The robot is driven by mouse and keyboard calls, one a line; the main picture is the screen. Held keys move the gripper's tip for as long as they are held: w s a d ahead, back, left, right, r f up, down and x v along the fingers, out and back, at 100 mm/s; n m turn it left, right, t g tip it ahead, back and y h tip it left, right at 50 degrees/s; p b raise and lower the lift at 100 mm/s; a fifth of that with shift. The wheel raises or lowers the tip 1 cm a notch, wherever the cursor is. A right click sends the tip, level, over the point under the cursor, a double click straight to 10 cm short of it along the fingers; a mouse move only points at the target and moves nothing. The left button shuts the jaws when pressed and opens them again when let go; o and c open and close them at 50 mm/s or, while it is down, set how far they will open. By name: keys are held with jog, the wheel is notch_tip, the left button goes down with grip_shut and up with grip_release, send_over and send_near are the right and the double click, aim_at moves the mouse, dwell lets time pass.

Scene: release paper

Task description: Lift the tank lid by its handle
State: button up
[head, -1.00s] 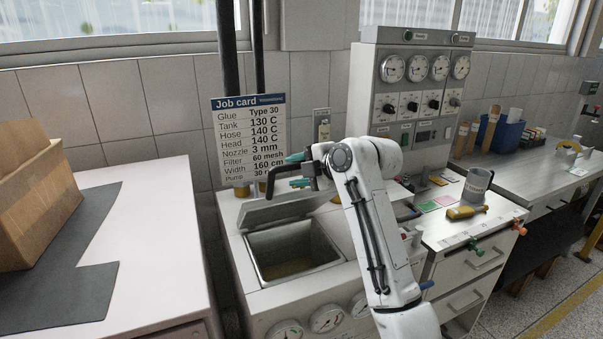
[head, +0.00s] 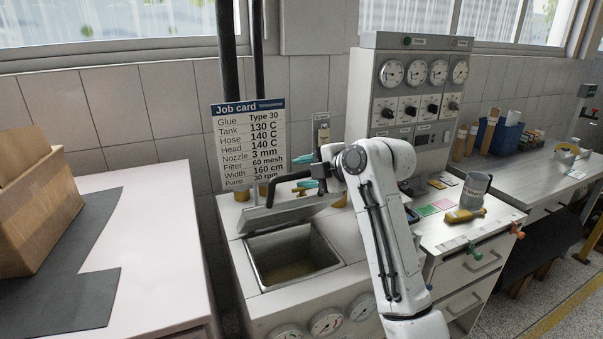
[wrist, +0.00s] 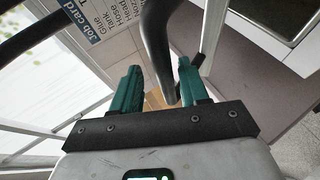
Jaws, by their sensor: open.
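The tank lid (head: 287,214) is a pale grey slab, raised and tilted up at the back of the open tank (head: 268,274). Its black bent handle (head: 282,184) rises from the lid toward my gripper (head: 306,172). My gripper is open, with teal fingers spread at the handle's upper end. In the wrist view, the dark handle (wrist: 157,40) comes down between the two teal fingers of my gripper (wrist: 158,80), with gaps visible beside it. Whether a finger touches it I cannot tell.
A job card (head: 250,143) stands behind the lid, near dark vertical pipes. A control panel (head: 413,100) with gauges stands to the right. A mug (head: 476,188) and a yellow tool (head: 464,214) lie on the right counter. A white table (head: 165,245) with a cardboard box (head: 38,205) is at left.

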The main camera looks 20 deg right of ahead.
jog(key=s+d+r+p, duration=0.3)
jog(key=s+r+p, duration=0.1)
jog(key=r, duration=0.3)
jog(key=shift+s+d, duration=0.3)
jog(key=shift+s, duration=0.1)
dwell(0.5)
dwell(0.5)
